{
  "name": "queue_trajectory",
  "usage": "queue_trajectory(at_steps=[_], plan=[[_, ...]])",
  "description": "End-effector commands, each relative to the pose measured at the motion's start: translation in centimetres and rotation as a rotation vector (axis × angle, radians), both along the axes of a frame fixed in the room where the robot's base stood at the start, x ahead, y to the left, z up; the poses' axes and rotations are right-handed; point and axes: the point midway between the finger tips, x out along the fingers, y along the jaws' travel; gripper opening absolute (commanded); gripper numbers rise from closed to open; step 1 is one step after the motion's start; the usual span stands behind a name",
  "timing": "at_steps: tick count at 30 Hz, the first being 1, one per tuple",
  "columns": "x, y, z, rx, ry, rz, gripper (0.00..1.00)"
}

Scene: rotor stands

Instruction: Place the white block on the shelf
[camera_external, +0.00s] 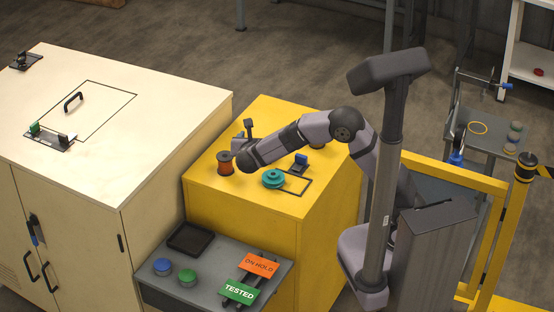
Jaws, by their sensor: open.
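I cannot make out a white block anywhere in this view. A white shelf unit (513,55) stands at the far top right, cut off by the picture edge, with a small red item (539,72) on it. My gripper (240,165) is low over the left part of the yellow cabinet's top (268,110), just right of an orange-brown spool (225,163). It is open. Its fingertips are small and partly hidden by my wrist, so I cannot tell whether they touch anything.
A teal rotor part (273,179) and a blue-black stand (299,164) are right of my gripper. In front, a grey side table (210,292) carries a black tray (190,238), ON HOLD (259,265) and TESTED (240,292) signs. A cream cabinet (150,100) stands left.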

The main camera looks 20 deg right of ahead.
Motion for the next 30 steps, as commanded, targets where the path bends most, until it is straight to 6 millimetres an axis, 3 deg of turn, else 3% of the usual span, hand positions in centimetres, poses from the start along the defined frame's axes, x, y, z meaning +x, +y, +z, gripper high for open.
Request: queue_trajectory(at_steps=[2,4,18,24,30], plan=[[0.0,0.0,3.8,0.012,-0.007,-0.001,0.71],[1.7,-0.5,2.3,0.004,0.032,0.044,0.71],[10.7,-3.1,-0.2,0.005,0.196,0.534,0.71],[11.6,-5.4,-0.1,-0.009,0.215,0.809,0.71],[10.0,-7.9,0.8,-0.024,0.193,1.073,0.71]])
